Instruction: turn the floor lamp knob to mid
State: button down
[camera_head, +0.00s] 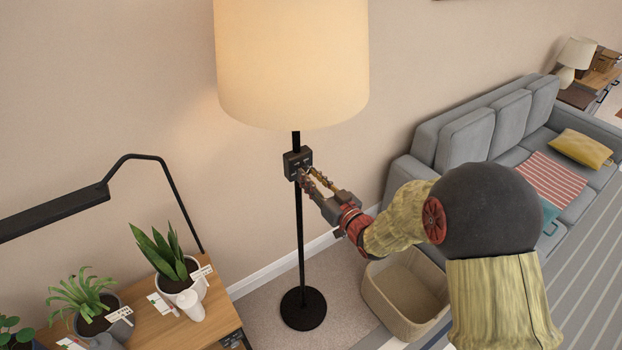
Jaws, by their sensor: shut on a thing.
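The floor lamp (299,230) stands against the wall, with a black pole, a round black base and a large cream shade (292,60) that glows warmly. A small dark control box (293,157) is fixed to the pole just under the shade. My gripper (304,174) reaches in from the right and is shut at the front of this box, on the lamp knob. The knob itself is hidden by the fingertips, so its setting cannot be read. My red and yellowish arm runs from the gripper to the lower right.
A wooden table (205,322) with potted plants (170,258) and a black desk lamp (60,212) is at the lower left. A woven basket (405,295) sits on the floor under my arm. A grey sofa (470,135) stands along the wall at right.

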jog(key=shift+n, duration=0.3)
jog(key=c, duration=1.6)
grip_release()
jog(key=shift+o, duration=0.5)
jog(key=v, duration=1.2)
jog(key=shift+f, duration=0.1)
